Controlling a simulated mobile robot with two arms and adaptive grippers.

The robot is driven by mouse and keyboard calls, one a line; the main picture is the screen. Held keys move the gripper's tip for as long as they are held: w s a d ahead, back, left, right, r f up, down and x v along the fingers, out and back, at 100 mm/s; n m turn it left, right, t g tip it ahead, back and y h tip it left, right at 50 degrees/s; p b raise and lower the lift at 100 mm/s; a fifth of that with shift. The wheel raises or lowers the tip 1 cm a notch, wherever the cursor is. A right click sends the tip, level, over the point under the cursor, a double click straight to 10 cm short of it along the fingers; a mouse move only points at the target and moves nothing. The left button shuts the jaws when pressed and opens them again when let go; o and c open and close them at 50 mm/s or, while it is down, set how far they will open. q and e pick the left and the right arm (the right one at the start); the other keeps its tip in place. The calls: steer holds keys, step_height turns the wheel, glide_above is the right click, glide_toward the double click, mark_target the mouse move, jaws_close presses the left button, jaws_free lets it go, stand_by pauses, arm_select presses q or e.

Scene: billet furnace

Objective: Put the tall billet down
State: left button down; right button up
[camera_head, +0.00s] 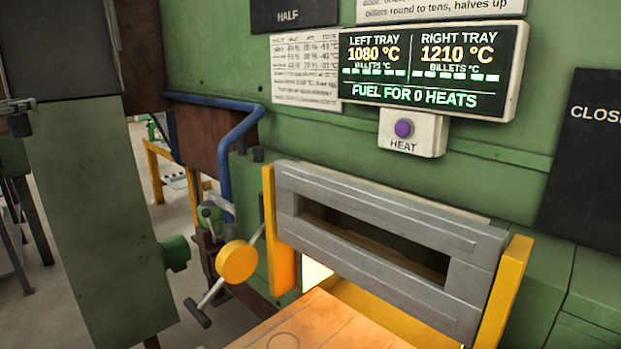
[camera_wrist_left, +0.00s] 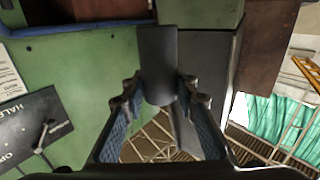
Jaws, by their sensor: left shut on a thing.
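In the left wrist view, the fingers of my left gripper (camera_wrist_left: 160,88) reach up from the bottom, with blue pads on their inner faces. They are closed on a dark grey, rounded billet (camera_wrist_left: 158,62), which stands out beyond the fingertips. Its far end shows against a green surface and a grey part behind it. The billet does not clearly rest on anything in this view. My right gripper is in neither view.
The head view shows a green furnace with a grey slotted door (camera_head: 385,225) between yellow posts, a glowing opening and an orange-lit shelf (camera_head: 320,325). A display (camera_head: 430,70) reads left tray 1080 °C, right tray 1210 °C, fuel for 0 heats. A yellow-hubbed lever (camera_head: 237,262) juts out left.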

arm_select(q)
steer(key=d+f+m+h, duration=0.1)
steer(key=d+f+h, duration=0.1)
steer(key=d+f, duration=0.65)
steer(key=d+f+m+h, duration=0.1)
steer(key=d+f, duration=0.3)
steer(key=f, duration=0.9)
steer(key=d+f+m+h, duration=0.1)
steer(key=d+f+h, duration=0.1)
steer(key=d+f, duration=0.65)
steer(key=s+d+f+m+g+h, duration=0.1)
steer(key=s+d+f+m+h, duration=0.25)
steer(key=s+d+f, duration=0.55)
steer(key=s+d+f+m+g+h, duration=0.2)
steer(key=s+d+f+h, duration=0.2)
steer(key=s+d+f, duration=0.5)
steer(key=s+d+m+g+h, duration=0.15)
steer(key=s+d, duration=0.45)
steer(key=s, duration=0.6)
steer(key=s+d+m+g+h, duration=0.1)
steer(key=s+d+m+h, duration=0.3)
steer(key=s, duration=0.7)
steer(key=w+a+r+n+t+y, duration=0.4)
steer(key=w+a+n+t+y, duration=0.1)
steer(key=n+y, duration=0.7)
steer(key=shift+w+a+r+t+y, duration=0.2)
steer(key=shift+w+a+t+y, duration=0.3)
steer(key=shift+y, duration=0.9)
